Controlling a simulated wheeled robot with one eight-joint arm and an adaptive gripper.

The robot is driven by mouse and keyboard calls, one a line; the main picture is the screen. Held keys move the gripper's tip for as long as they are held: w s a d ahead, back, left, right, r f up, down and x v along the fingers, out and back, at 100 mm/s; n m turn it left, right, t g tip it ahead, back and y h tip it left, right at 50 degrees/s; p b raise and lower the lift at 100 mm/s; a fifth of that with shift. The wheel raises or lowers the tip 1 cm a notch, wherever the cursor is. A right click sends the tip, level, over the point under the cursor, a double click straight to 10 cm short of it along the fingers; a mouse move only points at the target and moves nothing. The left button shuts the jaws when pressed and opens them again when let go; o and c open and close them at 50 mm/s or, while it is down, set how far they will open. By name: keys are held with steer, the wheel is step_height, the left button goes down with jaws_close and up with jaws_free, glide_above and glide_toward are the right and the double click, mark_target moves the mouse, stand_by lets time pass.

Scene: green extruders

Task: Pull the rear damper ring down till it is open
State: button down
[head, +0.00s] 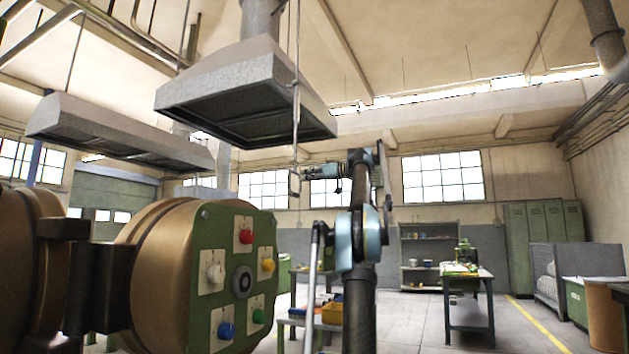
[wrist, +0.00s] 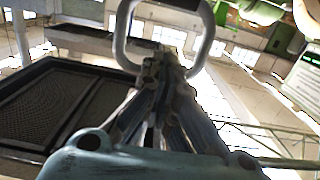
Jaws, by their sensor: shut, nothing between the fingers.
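A grey metal pull ring (head: 291,184) hangs at the end of a thin rod and cord (head: 296,110) beside the near grey hood (head: 245,95) in the head view. It shows large at the top of the wrist view as a rounded loop (wrist: 121,35). My gripper (head: 304,173) is level with the ring, close on its right. In the wrist view my gripper's fingers (wrist: 168,62) are shut and empty, and their tips overlap the lower part of the loop. I cannot tell whether they touch it or reach through it. The damper itself is hidden.
A second hood (head: 120,138) hangs further left. A green panel with coloured knobs (head: 240,275) on a bronze machine stands at the near left. A workbench (head: 466,282), shelves (head: 427,250) and lockers (head: 543,230) stand at the back right.

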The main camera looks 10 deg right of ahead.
steer(key=shift+w+a+f, duration=0.25)
steer(key=shift+a+f, duration=0.1)
steer(key=shift+f, duration=0.3)
steer(key=shift+w+a+f, duration=0.25)
steer(key=shift+a+f, duration=0.15)
steer(key=shift+f, duration=0.25)
steer(key=shift+w+a+f, duration=0.25)
steer(key=shift+a+f, duration=0.1)
steer(key=shift+f, duration=0.3)
